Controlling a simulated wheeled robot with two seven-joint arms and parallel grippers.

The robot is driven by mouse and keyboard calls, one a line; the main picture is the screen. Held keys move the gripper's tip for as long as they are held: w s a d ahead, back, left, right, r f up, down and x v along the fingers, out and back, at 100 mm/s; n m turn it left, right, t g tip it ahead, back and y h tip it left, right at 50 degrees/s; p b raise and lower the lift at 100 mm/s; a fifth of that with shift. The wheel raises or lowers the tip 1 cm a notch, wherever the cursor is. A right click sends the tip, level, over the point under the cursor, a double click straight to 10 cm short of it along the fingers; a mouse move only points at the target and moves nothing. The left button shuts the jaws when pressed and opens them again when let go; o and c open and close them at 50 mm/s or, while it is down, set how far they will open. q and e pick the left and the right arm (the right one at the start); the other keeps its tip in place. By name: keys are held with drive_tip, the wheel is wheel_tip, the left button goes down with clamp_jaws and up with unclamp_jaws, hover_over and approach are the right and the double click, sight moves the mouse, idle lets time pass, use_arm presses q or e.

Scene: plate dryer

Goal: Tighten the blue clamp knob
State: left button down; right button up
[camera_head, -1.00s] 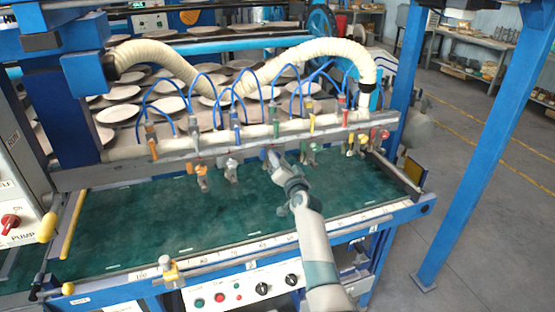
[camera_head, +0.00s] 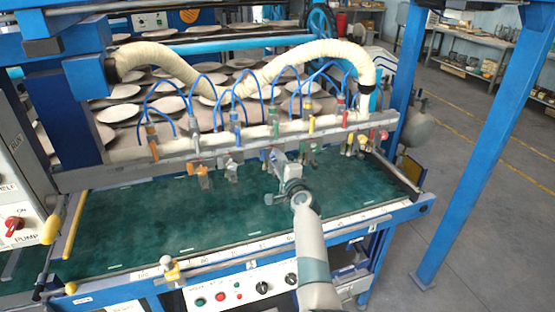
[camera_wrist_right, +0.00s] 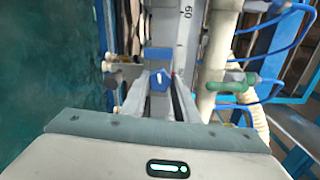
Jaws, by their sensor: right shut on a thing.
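The blue clamp knob (camera_wrist_right: 159,80) sits between the two fingers of my right gripper (camera_wrist_right: 160,92) in the right wrist view. The fingers are shut on it from both sides. A blue block of the clamp (camera_wrist_right: 158,55) shows just beyond the knob, against the grey rail. In the head view, my right gripper (camera_head: 282,160) reaches up to the rail over the green bed, below the green valve (camera_head: 273,122). There the gripper mostly hides the knob. My left gripper is not in view.
Several other clamps, such as the orange one (camera_head: 204,178), hang along the grey rail (camera_head: 110,172) on both sides of my gripper. Thin blue hoses and a thick cream hose (camera_head: 300,57) arch above. The green bed (camera_head: 150,220) is clear in front.

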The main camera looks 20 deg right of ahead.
drive_tip(key=shift+m, duration=1.1)
drive_tip(key=o, duration=1.1)
drive_tip(key=shift+c, duration=0.2)
drive_tip(key=shift+s, duration=0.1)
drive_tip(key=s+p, duration=0.7)
drive_tip(key=s, duration=1)
drive_tip(key=shift+s+d, duration=0.15)
drive_tip(key=shift+d, duration=0.15)
